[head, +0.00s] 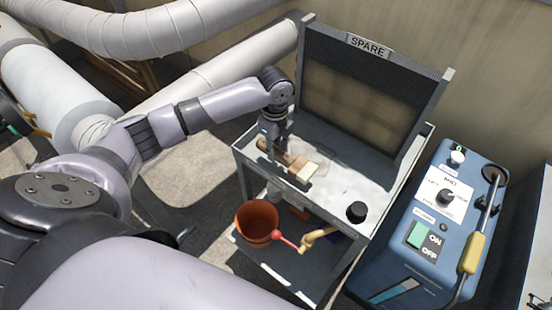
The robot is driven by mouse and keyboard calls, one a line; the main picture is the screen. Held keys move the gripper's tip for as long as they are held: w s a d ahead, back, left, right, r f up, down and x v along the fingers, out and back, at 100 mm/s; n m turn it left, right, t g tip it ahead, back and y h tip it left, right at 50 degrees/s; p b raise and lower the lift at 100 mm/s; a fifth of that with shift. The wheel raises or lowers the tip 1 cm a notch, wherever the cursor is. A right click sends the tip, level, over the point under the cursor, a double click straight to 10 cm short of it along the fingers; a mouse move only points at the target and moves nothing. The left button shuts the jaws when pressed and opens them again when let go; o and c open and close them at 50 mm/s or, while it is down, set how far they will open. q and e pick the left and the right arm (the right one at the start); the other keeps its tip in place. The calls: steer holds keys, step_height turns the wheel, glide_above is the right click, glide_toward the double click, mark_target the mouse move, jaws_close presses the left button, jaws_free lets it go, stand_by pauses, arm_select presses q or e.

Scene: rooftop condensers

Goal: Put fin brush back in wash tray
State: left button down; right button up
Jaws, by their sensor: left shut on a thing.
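The fin brush (303,171), with a brown wooden body and a pale block at one end, is in my left gripper (287,165). The gripper's dark fingers are shut on it, pointing down over the left part of a grey metal bench. The bench's pale, wet-looking top, which seems to be the wash tray (345,180), lies below and around the brush. I cannot tell whether the brush touches it. The gripper hides part of the brush. My right gripper is not in view.
A mesh panel marked SPARE (368,90) stands at the bench's back. A black round item (356,211) sits near its right front. Below are an orange bucket (257,222) and a red-ended tool (287,241). A blue machine (425,235) stands right.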

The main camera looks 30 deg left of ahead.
mark_target(276, 166)
arm_select(q)
steer(key=shift+f, duration=2.5)
steer(key=shift+f, duration=0.15)
steer(key=c, duration=1.3)
jaws_free()
step_height(276, 166, up, 12)
steer(key=shift+a+r, duration=0.1)
steer(key=shift+r, duration=0.1)
steer(key=shift+s+f, duration=0.1)
